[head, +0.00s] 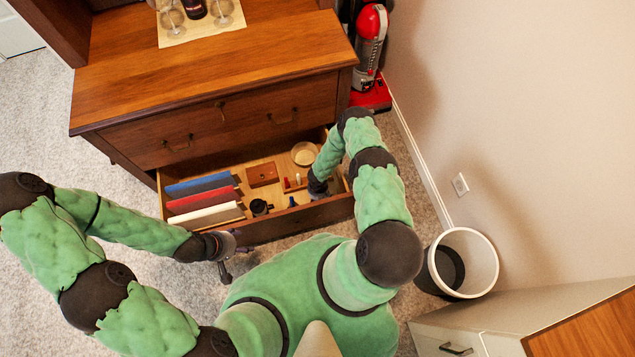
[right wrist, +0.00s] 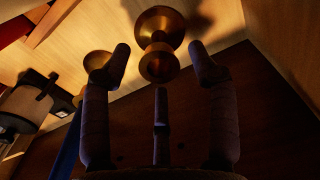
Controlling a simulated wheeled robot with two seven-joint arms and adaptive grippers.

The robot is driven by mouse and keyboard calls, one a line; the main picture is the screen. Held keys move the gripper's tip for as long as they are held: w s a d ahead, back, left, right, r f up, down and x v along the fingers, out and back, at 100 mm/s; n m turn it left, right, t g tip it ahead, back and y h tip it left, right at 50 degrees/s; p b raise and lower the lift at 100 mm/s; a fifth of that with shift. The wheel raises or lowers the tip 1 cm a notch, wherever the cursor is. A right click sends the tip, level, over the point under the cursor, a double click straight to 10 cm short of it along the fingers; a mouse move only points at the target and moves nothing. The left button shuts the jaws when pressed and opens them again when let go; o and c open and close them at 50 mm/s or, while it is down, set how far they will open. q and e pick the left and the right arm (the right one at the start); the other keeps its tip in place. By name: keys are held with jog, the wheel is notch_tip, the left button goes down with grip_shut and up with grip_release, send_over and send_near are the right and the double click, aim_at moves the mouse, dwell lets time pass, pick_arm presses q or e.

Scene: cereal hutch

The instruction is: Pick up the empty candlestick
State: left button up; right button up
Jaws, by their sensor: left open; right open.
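In the right wrist view an empty brass candlestick (right wrist: 161,67) stands in the drawer, with no candle in it. My right gripper (right wrist: 160,54) is open, its fingertips on either side of the candlestick, with no clear contact. A second brass piece (right wrist: 97,60) is partly hidden behind the left finger, and a blue stick (right wrist: 66,145) shows nearby. In the head view my right gripper (head: 317,186) is down in the drawer, its fingers mostly hidden; I cannot make out the empty candlestick there. My left gripper (head: 224,262) is open and empty outside the drawer front.
Drawer walls are close around the right gripper. A bin (head: 484,257) stands right.

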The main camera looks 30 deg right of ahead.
notch_tip(320, 180, down, 2)
jog(key=shift+b, duration=0.35)
grip_shut()
jog(key=shift+r, duration=0.1)
